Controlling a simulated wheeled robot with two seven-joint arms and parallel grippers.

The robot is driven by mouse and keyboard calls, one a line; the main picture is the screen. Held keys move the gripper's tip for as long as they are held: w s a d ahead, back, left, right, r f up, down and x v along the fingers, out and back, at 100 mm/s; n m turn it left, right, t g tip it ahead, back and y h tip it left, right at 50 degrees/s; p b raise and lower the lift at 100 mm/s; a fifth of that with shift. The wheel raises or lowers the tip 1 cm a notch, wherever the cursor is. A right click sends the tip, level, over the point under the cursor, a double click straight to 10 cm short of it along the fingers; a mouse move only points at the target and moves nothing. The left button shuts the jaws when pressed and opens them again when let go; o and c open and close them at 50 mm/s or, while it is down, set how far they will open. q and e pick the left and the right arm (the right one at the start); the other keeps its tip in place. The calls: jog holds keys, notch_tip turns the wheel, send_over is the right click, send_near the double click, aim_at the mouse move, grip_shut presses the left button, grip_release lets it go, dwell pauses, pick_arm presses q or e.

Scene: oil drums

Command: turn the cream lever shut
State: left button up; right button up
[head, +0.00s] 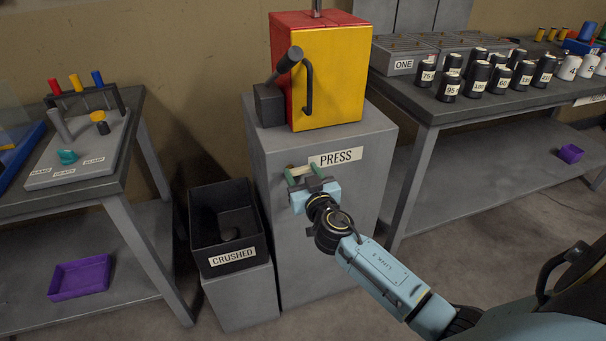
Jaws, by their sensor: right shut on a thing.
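The cream lever (299,170) is on the front of the grey press cabinet (335,215), just left of the PRESS label (336,158). Only a small part of it shows, lying roughly level between my fingers. My right gripper (304,175) is at the lever, with one green-tipped finger on each side, shut on it. The gripper body and wrist hide what lies below. My left gripper is not in view.
A red and yellow press (328,80) with a dark handle tops the cabinet. A black CRUSHED bin (230,258) stands left of it. A control panel (85,165) is on the left table. Several small drums (498,78) stand on the right bench.

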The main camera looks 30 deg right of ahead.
jog(key=n, duration=0.4)
jog(key=shift+a+r, duration=0.25)
jog(key=shift+r, duration=0.15)
jog(key=n, duration=0.4)
jog(key=shift+w+a+r+p, duration=0.1)
jog(key=shift+a+r+p, duration=0.15)
jog(key=shift+p, duration=0.15)
jog(key=n, duration=0.3)
jog(key=shift+w+a+n, duration=0.1)
jog(key=shift+a+n, duration=0.2)
jog(key=shift+a, duration=0.05)
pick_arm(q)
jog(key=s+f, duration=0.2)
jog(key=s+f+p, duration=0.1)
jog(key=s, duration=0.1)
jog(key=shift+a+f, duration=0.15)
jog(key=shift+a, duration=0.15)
pick_arm(e)
jog(key=n, duration=0.2)
jog(key=a+n, duration=0.1)
jog(key=n, duration=0.2)
jog(key=shift+w+n, duration=0.1)
jog(key=shift+n, duration=0.2)
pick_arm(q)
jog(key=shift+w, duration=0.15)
pick_arm(e)
jog(key=shift+n, duration=0.3)
jog(key=o, duration=1)
jog(key=shift+a, duration=0.1)
